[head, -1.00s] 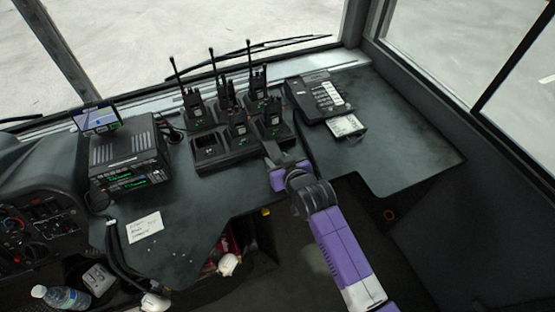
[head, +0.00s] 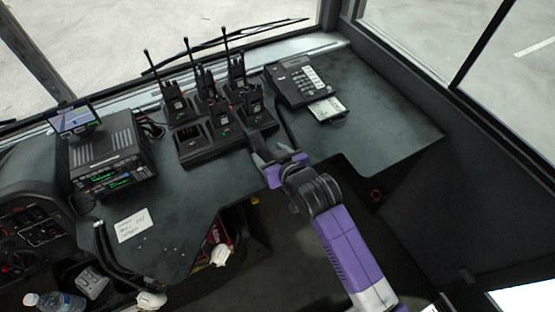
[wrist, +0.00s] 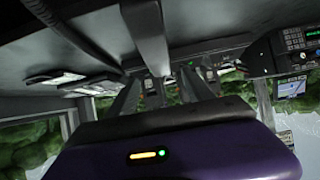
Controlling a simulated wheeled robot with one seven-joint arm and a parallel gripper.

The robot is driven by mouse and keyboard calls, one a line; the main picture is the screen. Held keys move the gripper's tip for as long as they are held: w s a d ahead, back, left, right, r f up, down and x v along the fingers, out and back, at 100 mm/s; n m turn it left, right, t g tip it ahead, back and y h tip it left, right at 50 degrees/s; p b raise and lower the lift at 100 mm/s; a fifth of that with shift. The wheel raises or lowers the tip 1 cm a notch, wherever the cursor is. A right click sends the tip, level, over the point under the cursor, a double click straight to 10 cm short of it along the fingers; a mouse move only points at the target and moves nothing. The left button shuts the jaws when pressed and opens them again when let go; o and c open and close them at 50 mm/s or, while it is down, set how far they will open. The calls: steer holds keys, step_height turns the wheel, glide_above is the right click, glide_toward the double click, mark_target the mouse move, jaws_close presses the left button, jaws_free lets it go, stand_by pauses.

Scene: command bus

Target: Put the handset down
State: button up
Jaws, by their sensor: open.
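A black desk phone (head: 301,85) with a pale keypad stands at the right of the desk in the head view. A long dark shape along its left side appears to be its handset, lying on the phone. Several handheld radios (head: 222,110) with antennas stand in a black multi-slot charger (head: 205,153); its front left slot is empty. My gripper (head: 272,154) is open just in front of the charger's right end, apart from the phone. I see nothing held between its fingers. In the wrist view the fingers (wrist: 160,97) point away over my purple gripper body.
A radio console (head: 105,155) with a small screen (head: 74,117) on top is at the left. A paper note (head: 133,225) lies on the desk. The desk (head: 385,125) right of the phone is clear.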

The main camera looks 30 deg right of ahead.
steer(key=shift+v, duration=2.8)
steer(key=s+t, duration=0.1)
steer(key=s, duration=1.7)
steer(key=s+r+t, duration=0.1)
steer(key=s+r, duration=0.3)
steer(key=s, duration=0.3)
steer(key=s+r+t, duration=0.1)
steer(key=s+r, duration=0.4)
steer(key=s, duration=0.3)
steer(key=shift+s+r, duration=0.25)
steer(key=shift+r, duration=0.05)
